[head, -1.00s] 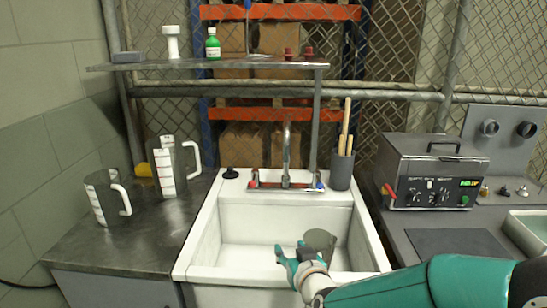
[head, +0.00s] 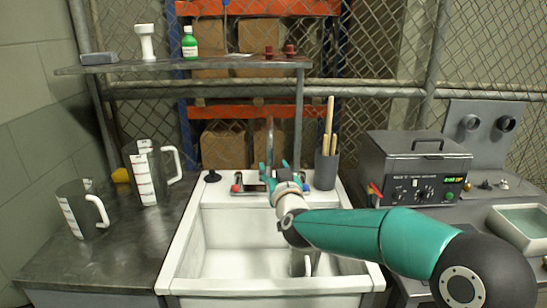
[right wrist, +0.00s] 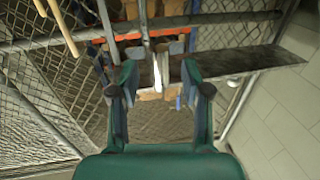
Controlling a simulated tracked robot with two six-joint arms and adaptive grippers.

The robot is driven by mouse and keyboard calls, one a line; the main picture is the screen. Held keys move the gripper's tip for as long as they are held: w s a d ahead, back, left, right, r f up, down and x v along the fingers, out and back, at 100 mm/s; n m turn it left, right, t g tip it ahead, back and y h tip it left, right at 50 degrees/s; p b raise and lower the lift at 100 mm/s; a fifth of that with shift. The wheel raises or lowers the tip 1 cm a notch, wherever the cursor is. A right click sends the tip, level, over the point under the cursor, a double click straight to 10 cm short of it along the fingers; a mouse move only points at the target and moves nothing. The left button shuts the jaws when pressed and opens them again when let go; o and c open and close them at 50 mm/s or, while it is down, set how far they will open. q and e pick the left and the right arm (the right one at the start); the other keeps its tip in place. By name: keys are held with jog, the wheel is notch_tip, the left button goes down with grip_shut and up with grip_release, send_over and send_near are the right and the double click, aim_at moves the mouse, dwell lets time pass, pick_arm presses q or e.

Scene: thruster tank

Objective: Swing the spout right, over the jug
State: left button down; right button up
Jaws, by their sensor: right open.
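The metal spout (head: 270,142) rises from the faucet base at the back of the white sink. My right gripper (head: 276,172) is open in front of the spout's lower part and hides some of the base. In the right wrist view, the gripper (right wrist: 160,76) has its fingers apart, with the shiny spout (right wrist: 161,62) between or just beyond them; I cannot tell whether they touch. A grey jug (head: 298,264) stands in the sink toward the right, mostly hidden behind my right arm. My left gripper is out of view.
Two marked jugs (head: 148,175) (head: 80,212) stand on the left counter. A grey holder (head: 326,170) with wooden sticks is right of the faucet. A shelf (head: 200,66) hangs above. A heater box (head: 415,165) stands on the right. The sink's left side is clear.

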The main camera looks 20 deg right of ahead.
aim_at(271, 163)
jog(key=w, duration=0.3)
jog(key=w+p, duration=0.1)
jog(key=shift+w+d, duration=0.25)
jog(key=shift+w, duration=0.15)
grip_shut()
